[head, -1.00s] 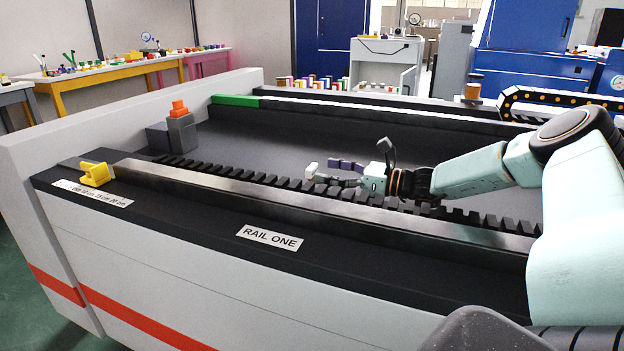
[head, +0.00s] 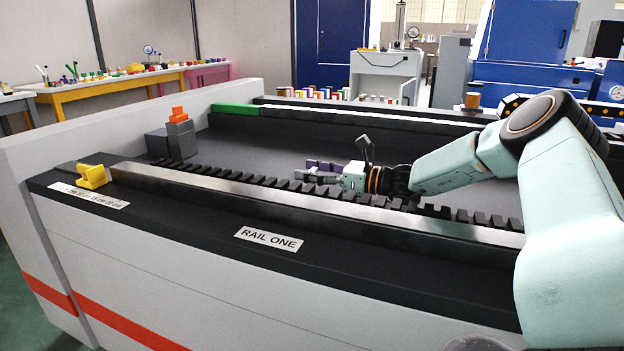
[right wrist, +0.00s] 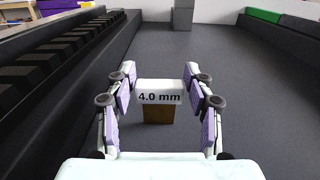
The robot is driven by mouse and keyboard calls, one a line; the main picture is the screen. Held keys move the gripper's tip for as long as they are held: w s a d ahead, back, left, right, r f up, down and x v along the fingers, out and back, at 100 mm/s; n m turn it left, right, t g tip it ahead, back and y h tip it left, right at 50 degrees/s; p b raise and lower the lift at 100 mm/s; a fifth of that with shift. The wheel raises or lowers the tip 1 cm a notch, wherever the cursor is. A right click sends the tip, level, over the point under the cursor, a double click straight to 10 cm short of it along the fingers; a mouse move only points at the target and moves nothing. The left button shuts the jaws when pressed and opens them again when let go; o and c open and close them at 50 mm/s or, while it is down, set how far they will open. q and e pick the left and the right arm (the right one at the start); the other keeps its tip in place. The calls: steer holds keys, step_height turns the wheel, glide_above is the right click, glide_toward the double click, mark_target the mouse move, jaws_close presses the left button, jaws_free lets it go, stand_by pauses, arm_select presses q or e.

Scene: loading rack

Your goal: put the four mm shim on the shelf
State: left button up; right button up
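The four mm shim (right wrist: 160,97) shows in the right wrist view as a block with a white top part labelled "4.0 mm" and a brown lower part. It stands on the dark bed between the rails. My right gripper (right wrist: 160,76) is open, with a finger on each side of the shim and small gaps to it. My left gripper is out of view. I cannot tell which surface is the shelf.
The metal rail marked RAIL ONE (head: 270,203) and the black toothed rack (head: 240,177) run along the near side. A yellow stop (head: 91,177) sits at the rail's left end. Grey blocks with an orange top (head: 179,130) stand at the far left.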

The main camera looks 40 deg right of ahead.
mark_target(313, 170)
steer(key=c, duration=0.9)
steer(key=shift+o, duration=0.2)
step_height(313, 170, up, 10)
steer(key=p, duration=0.5)
steer(key=shift+f, duration=0.15)
steer(key=shift+s, duration=0.15)
